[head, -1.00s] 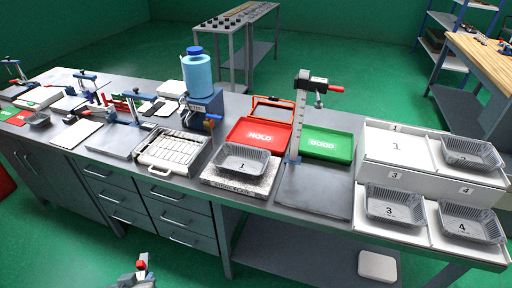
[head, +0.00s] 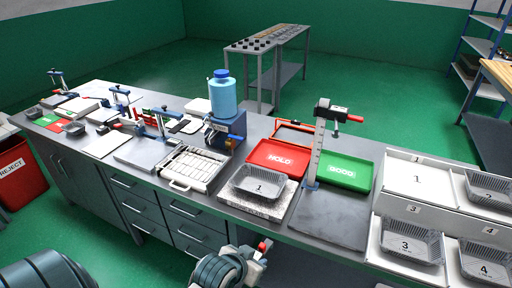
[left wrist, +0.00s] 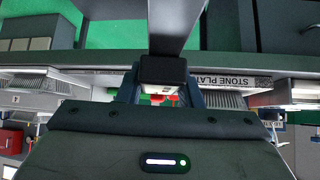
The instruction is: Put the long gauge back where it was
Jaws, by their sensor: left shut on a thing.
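My left gripper (head: 262,250) is low in front of the bench, near the bottom of the head view. A small red part shows at its tip. In the left wrist view, its jaws (left wrist: 160,92) are shut on a dark block (left wrist: 163,70) with a long dark grey bar running up out of frame. This looks like the long gauge, though its full shape is cut off. A little white and red shows just below the block. The gauge is not clear in the head view. My right gripper is not in view.
On the bench are a white case of blocks (head: 191,163), a stone plate (head: 252,201) under foil tray 1 (head: 258,182), and an upright stand (head: 316,150). Red HOLD (head: 280,159) and green GOOD (head: 341,172) trays lie behind. Foil trays 3 (head: 411,241) and 4 are at right.

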